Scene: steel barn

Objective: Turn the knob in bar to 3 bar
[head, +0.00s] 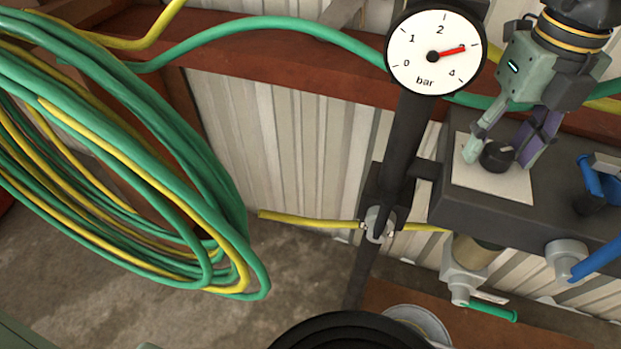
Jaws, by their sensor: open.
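The round white dial gauge (420,75) marked "bar" is at the upper middle, on a dark post. Its red needle points right and slightly up, over the spot for 3, between 2 and 4. The black knob (494,158) sits on a white plate (480,182) on a dark grey box. My gripper (501,154) comes down from the upper right with its fingers open, one on each side of the knob. Whether a fingertip touches the knob cannot be told. The knob's right edge is close to the right finger.
A large coil of green and yellow hose (130,160) hangs at the left. A blue-handled part (597,183) is on the box right of the white plate. Below the box are a valve with a green lever (490,311) and a blue hose (597,261).

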